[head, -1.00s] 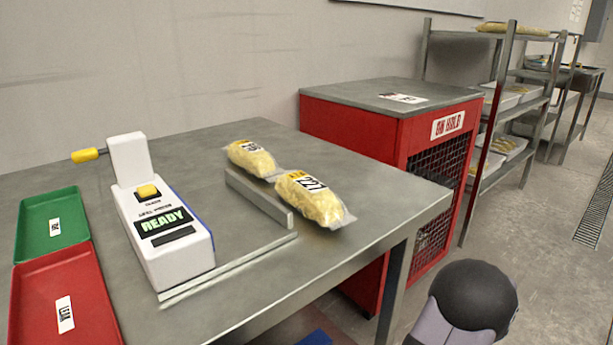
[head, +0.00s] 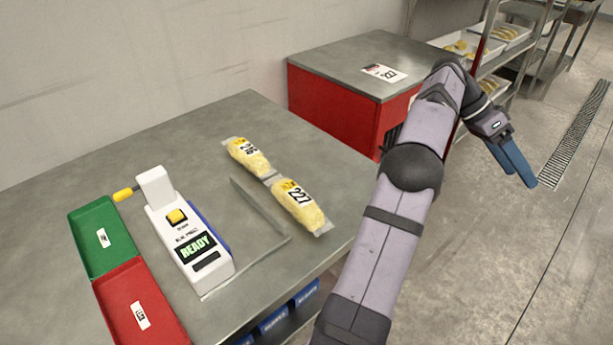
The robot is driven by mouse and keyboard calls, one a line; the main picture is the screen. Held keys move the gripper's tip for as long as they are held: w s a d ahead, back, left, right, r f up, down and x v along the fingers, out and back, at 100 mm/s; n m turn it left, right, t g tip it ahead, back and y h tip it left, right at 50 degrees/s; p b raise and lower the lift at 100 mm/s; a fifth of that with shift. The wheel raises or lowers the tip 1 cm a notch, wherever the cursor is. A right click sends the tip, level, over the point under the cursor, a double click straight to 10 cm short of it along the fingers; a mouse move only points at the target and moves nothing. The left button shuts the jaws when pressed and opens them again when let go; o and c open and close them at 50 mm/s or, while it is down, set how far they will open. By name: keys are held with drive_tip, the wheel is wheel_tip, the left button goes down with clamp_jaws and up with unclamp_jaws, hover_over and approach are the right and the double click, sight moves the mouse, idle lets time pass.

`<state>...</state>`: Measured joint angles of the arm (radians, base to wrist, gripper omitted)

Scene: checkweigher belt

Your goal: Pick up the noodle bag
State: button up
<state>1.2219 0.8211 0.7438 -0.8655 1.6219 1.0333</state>
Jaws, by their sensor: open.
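Two clear bags of yellow noodles lie on the steel table behind a low metal rail. The nearer noodle bag (head: 300,205) has a label reading 221. The farther noodle bag (head: 248,157) has a label that looks like 216. The two lie nearly end to end. My gripper (head: 522,172) has blue fingers and hangs over the floor at the right, well away from both bags. It is open with nothing between its fingers.
A white device (head: 186,238) showing READY stands on the table (head: 130,170) beside a green tray (head: 101,237) and a red tray (head: 137,305). The low rail (head: 262,211) runs beside the bags. A red cabinet (head: 333,105) and shelving (head: 497,48) stand behind.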

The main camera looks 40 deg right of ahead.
drive_tip(key=w+a+r+n+g+p, duration=0.1)
drive_tip(key=w+r+p, duration=0.1)
drive_tip(key=r, duration=0.3)
drive_tip(key=w+a+r+h+p, duration=0.1)
drive_tip(key=w+r+p, duration=0.15)
drive_tip(key=r, duration=0.25)
drive_tip(key=w+a+r+n+g+p, duration=0.1)
drive_tip(key=r+p, duration=0.1)
drive_tip(key=r, duration=0.3)
drive_tip(key=w+a+f+n+t+h+p, duration=0.1)
drive_tip(key=w+a+f+n+t+p, duration=0.1)
drive_tip(key=w+f+n+t+p, duration=0.5)
drive_tip(key=n+t+y+p, duration=0.5)
drive_tip(key=n+p, duration=0.1)
drive_tip(key=n, duration=1)
hover_over(296, 193)
wheel_tip(296, 193, down, 11)
drive_tip(key=shift+w+r, duration=0.1)
drive_tip(key=shift+r, duration=0.1)
drive_tip(key=shift+a+f, duration=0.1)
drive_tip(key=shift+a, duration=0.15)
drive_tip(key=shift+d+f+p, duration=0.15)
drive_tip(key=shift+f+p, duration=0.5)
drive_tip(key=shift+f, duration=1.2)
drive_tip(key=shift+d+f+p, duration=0.1)
drive_tip(key=shift+f+p, duration=0.5)
drive_tip(key=shift+f, duration=1.2)
